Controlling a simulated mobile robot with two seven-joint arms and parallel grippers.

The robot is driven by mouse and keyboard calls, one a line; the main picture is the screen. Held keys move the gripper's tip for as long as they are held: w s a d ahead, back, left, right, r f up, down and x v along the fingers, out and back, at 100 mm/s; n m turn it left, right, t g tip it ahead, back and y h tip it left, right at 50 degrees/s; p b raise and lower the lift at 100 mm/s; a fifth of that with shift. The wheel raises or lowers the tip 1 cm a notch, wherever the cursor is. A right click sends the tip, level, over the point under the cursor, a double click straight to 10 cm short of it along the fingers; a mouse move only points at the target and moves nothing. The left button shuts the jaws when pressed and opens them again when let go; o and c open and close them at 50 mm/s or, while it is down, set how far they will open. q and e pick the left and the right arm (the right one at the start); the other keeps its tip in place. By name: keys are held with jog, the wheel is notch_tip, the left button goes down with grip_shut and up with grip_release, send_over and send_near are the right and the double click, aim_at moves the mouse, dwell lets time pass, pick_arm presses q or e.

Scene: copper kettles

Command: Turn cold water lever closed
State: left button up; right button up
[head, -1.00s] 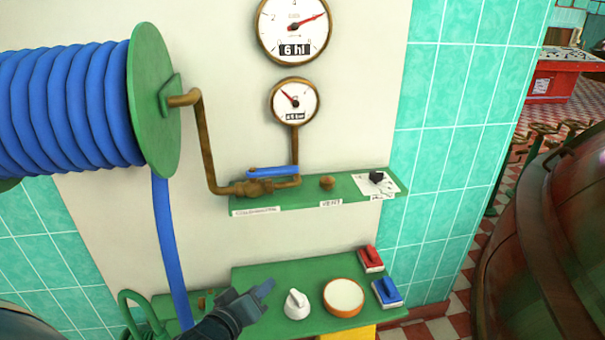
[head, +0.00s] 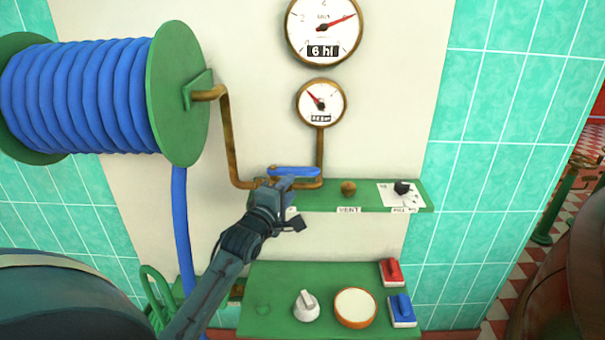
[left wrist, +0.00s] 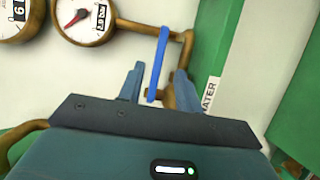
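The cold water lever (head: 295,170) is a blue handle on a brown pipe valve above the upper green shelf. It lies roughly level, along the pipe. My left gripper (head: 284,183) is at the lever, in front of its left part. In the left wrist view the lever (left wrist: 158,62) reaches between the two fingers of my left gripper (left wrist: 157,88). The fingers are apart, with a gap to the lever on each side. The valve body is partly hidden behind the gripper. My right gripper is not in view.
The upper shelf (head: 365,198) carries a brown vent knob (head: 348,188) and a black knob (head: 402,187). The lower panel (head: 265,290) holds a white knob (head: 306,306), a round button (head: 355,308), a red switch (head: 391,271) and a blue switch (head: 402,310). A blue hose reel (head: 178,95) is at left.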

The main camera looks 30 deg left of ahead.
aim_at(302, 174)
pick_arm(q)
jog(key=w, duration=0.5)
jog(key=w+a, duration=0.1)
jog(key=w, duration=0.2)
jog(key=shift+c, duration=0.5)
grip_shut()
